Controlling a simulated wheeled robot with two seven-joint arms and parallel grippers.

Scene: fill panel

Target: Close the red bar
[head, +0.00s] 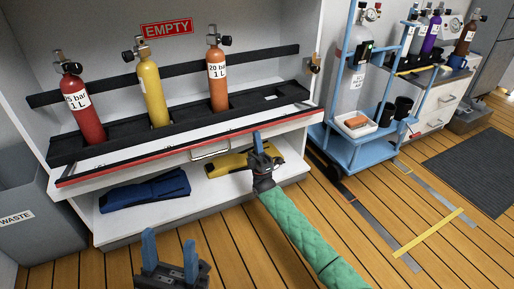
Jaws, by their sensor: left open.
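The long red bar (130,163) runs along the front edge of the cylinder rack, low and below the cylinders, sloping up to the right in the picture. My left gripper (168,247) is at the bottom, in front of the cabinet, its two blue fingers apart and nothing between them. My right gripper (258,143), on the green-sleeved arm, is in front of the rack just below the red bar, right of the drawer handle. Its fingers overlap in this view, so their gap is hidden, as is any contact with the bar.
Red (84,110), yellow (153,95) and orange (218,82) cylinders stand in the black rack (110,135), before a black back rail (182,70). A blue folded item (145,190) and a yellow item (224,165) lie on the lower shelf. A blue cart (370,150) stands right.

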